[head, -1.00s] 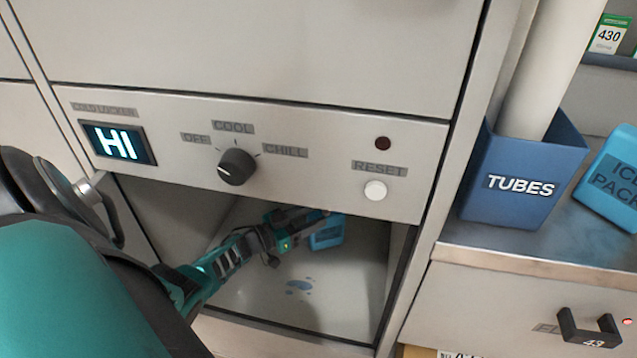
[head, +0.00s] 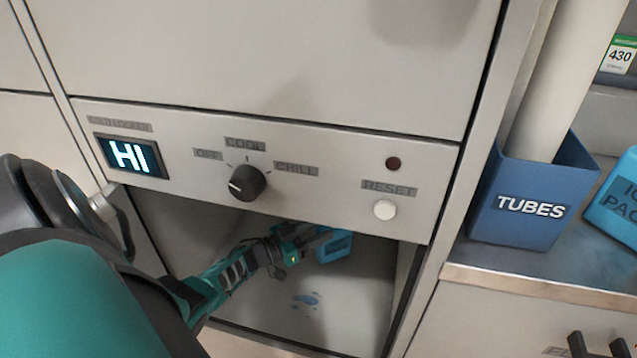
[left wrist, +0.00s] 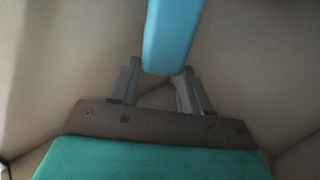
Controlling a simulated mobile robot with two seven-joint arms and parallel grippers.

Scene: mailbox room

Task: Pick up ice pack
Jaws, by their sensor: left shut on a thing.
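A light-blue ice pack (head: 334,247) is inside the open cold locker compartment, toward its back right. My left gripper (head: 318,240) reaches into the compartment and is shut on this ice pack. In the left wrist view the blue ice pack (left wrist: 171,38) stands between the two grey fingers (left wrist: 159,84). A second ice pack (head: 615,205), labelled in dark letters, lies on the counter at the right, cut off by the picture edge. My right gripper is not in view.
The locker panel above the opening has a HI display (head: 130,156), a dark knob (head: 247,182) and a white reset button (head: 384,209). A blue TUBES holder (head: 530,207) stands on the counter.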

